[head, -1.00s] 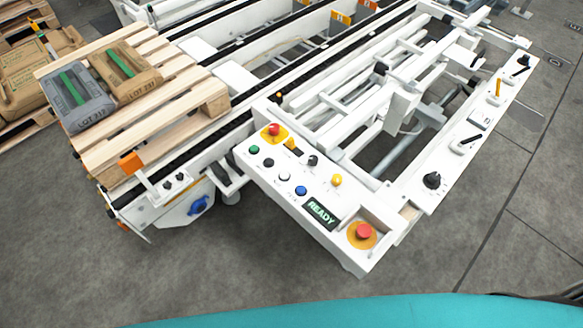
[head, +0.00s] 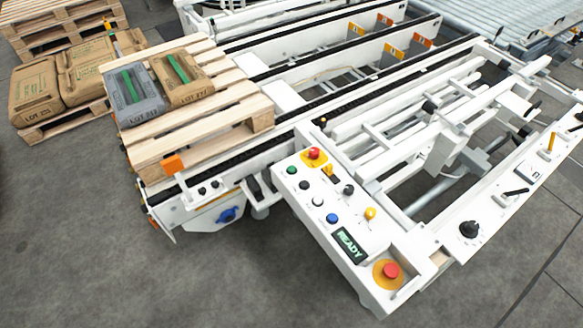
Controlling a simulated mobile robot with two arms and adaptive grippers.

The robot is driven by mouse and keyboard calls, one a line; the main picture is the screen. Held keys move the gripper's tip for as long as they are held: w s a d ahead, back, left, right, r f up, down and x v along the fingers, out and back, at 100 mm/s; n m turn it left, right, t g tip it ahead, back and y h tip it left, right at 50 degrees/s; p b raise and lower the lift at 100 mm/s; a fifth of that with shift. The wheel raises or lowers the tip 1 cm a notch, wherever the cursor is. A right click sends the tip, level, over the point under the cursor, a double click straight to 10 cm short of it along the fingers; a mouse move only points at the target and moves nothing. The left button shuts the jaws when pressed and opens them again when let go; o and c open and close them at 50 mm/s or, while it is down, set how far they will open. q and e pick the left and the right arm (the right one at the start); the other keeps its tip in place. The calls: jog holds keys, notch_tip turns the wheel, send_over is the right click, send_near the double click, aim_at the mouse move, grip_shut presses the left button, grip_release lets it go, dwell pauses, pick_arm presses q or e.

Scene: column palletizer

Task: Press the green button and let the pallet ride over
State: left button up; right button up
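The green button (head: 291,170) sits at the upper left corner of the white control panel (head: 333,247), left of a red mushroom button on a yellow plate. A small display (head: 350,245) on the panel reads READY. The wooden pallet (head: 220,122) rests on the left end of the conveyor (head: 330,98). It carries a grey bag (head: 135,97) and a brown bag (head: 182,79), each with a green stripe. Neither of my grippers shows in the head view.
A larger red stop button (head: 391,270) is at the panel's front corner. Black, white, blue and yellow controls share the panel. Another pallet with brown bags (head: 38,92) stands at the far left. A roller conveyor (head: 480,22) lies at the back right. The floor in front is clear.

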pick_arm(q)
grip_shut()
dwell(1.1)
